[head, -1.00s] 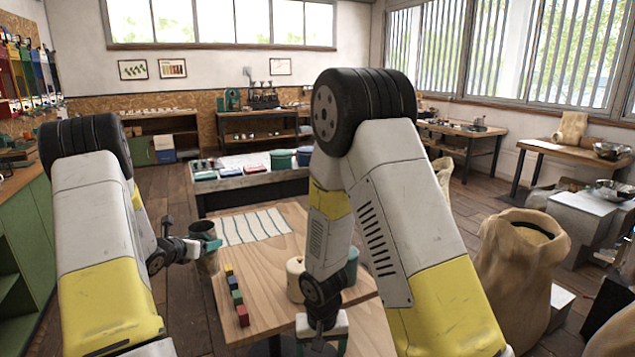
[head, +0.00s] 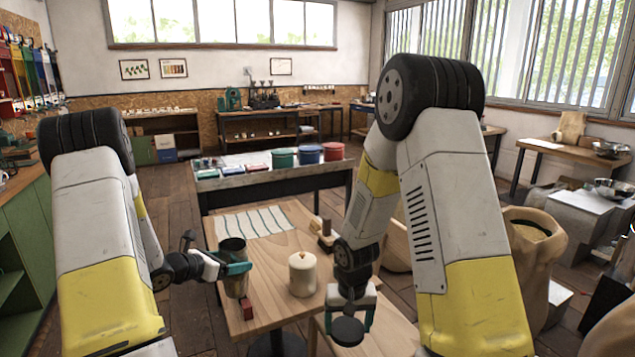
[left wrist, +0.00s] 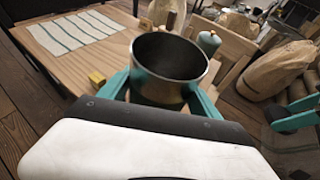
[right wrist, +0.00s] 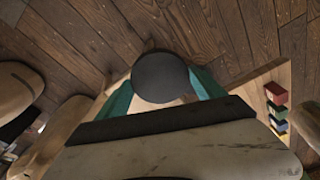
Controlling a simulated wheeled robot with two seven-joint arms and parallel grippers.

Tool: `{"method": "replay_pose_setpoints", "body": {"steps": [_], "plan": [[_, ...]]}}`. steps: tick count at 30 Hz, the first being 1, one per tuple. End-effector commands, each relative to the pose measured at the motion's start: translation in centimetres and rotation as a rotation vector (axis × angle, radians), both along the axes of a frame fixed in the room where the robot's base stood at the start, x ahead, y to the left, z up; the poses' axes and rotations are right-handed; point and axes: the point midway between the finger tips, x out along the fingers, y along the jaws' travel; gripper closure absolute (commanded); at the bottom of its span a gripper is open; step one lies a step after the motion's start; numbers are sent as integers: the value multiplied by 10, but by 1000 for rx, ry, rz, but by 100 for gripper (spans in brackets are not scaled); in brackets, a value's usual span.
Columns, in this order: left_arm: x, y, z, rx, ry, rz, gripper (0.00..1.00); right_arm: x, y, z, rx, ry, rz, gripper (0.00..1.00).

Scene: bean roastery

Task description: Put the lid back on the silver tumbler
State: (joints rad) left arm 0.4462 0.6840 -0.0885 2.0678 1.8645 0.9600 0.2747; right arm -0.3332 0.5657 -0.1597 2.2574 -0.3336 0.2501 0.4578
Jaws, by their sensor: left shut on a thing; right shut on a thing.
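The silver tumbler (head: 232,252) is upright and held off to the left of the wooden table's middle in the head view. My left gripper (head: 238,269) is shut around its side. The left wrist view shows the tumbler (left wrist: 170,57) with its mouth open and uncovered. My right gripper (head: 349,310) is shut on a dark round lid (head: 347,332), held low near the table's front right. The lid (right wrist: 160,77) shows as a flat dark disc between the fingers in the right wrist view. Tumbler and lid are well apart.
A cream lidded canister (head: 302,277) stands on the table between my grippers. A striped sheet (head: 255,222) lies at the back left, with a wooden brush-like item (head: 325,233) to its right. Coloured blocks (right wrist: 276,93) lie in a row, partly hidden in the head view.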

Motion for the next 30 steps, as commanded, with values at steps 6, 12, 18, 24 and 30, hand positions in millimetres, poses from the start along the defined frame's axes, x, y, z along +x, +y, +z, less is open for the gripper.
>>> {"method": "replay_pose_setpoints", "body": {"steps": [6,12,18,24,30], "plan": [[-49,-56,-2,-16,-1,-208,100,22,-49,24,-2,-4,-41,60],[-78,-83,-2,-31,-3,-317,100,29,-74,36,-6,-3,-54,60],[-85,-89,-1,-34,-5,-344,100,30,-80,38,-7,-2,-56,60],[-85,-89,-1,-33,-4,-343,100,30,-79,38,-6,-2,-55,60],[-81,-100,-3,-34,-5,-407,100,30,-79,38,-6,-2,-55,60]]}}
